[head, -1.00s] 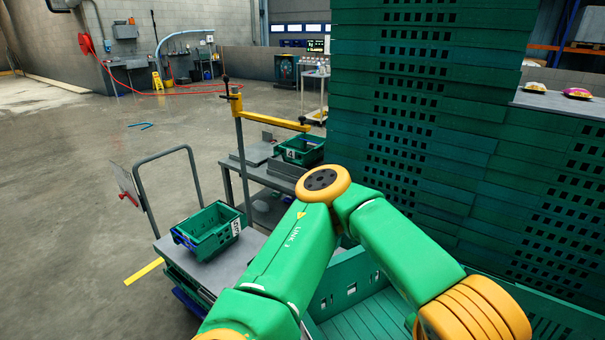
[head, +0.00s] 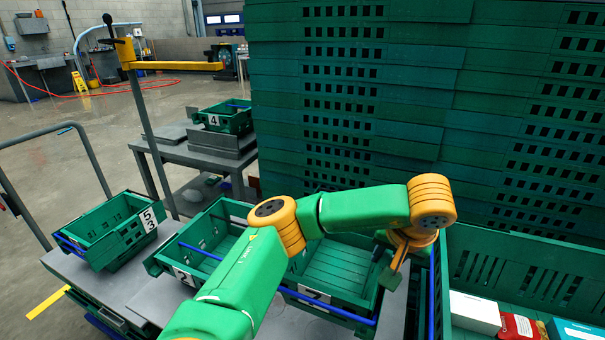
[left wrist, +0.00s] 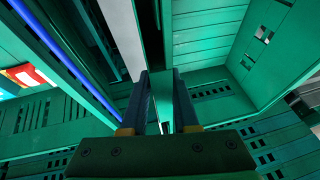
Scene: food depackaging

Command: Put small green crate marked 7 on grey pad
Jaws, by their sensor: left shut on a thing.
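The small green crate whose label (head: 312,293) looks like a 7 stands on the grey cart top, with its right part beside my left gripper. My left gripper (head: 392,273) is shut on this crate's right rim; its fingers (left wrist: 163,100) straddle a green wall edge in the left wrist view. My left arm crosses in front of part of the crate. A flat grey pad (head: 160,135) lies on the grey table at back left, next to a grey scale-like block under crate 4. My right gripper is not in view.
Green crates marked 2 (head: 184,277) and 5 or 3 (head: 110,231) stand on the cart top (head: 135,295). Crate 4 (head: 224,117) is on the back table. A tall green crate stack (head: 350,90) fills the right. A yellow-armed post (head: 150,130) stands between.

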